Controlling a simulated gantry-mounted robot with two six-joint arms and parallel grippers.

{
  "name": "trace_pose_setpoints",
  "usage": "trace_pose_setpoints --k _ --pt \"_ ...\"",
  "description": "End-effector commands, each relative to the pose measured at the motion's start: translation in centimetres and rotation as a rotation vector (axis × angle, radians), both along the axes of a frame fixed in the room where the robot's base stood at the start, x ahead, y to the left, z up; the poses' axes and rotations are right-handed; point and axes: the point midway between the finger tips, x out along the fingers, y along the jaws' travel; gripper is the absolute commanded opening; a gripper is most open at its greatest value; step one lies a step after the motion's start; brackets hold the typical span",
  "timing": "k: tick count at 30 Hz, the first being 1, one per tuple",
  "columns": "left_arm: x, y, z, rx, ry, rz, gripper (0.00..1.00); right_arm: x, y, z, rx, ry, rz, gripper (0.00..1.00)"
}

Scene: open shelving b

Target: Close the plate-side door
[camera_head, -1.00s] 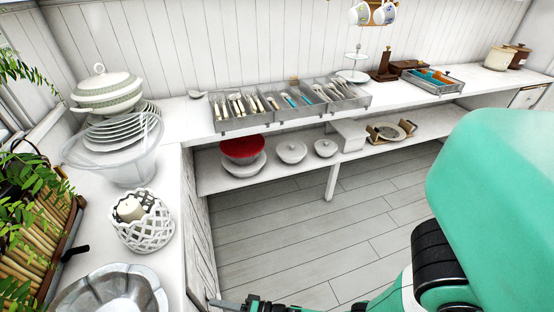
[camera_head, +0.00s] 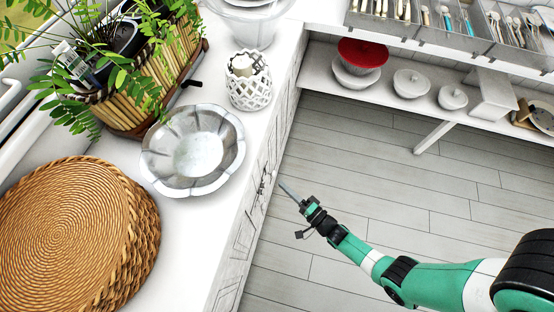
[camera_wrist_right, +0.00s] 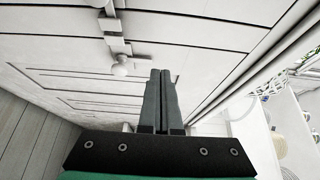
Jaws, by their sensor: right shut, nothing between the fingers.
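The white cabinet front (camera_head: 262,170) runs below the left counter, seen at a steep angle in the head view. Its panelled doors (camera_wrist_right: 70,82) fill much of the right wrist view, with a round white knob (camera_wrist_right: 120,69) and a latch-like fitting (camera_wrist_right: 115,40). I cannot tell which panel is the plate-side door or whether it stands ajar. My right gripper (camera_head: 284,186) is shut and empty, its fingertips close to the cabinet front near the hardware. In the wrist view its fingers (camera_wrist_right: 160,76) lie right of the knob; contact is unclear. My left gripper is not in view.
On the counter are a silver bowl (camera_head: 193,150), a white lattice candle holder (camera_head: 248,82), woven mats (camera_head: 75,235) and a planter (camera_head: 150,80). A low shelf (camera_head: 322,75) with bowls stands at the back. The wooden floor (camera_head: 400,180) is open.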

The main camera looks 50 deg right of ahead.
Motion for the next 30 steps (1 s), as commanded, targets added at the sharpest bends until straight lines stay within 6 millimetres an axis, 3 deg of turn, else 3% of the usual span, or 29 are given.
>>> trace_pose_setpoints --k 6,13,30 --pt "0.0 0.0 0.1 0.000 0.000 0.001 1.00 -0.3 3.6 0.1 0.002 -0.003 0.011 0.00" --pt "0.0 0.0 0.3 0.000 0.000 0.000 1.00 -0.6 6.5 0.1 0.000 -0.003 0.009 0.00" --pt "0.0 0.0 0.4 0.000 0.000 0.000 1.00 -0.7 7.2 0.0 -0.001 0.000 -0.001 0.00"
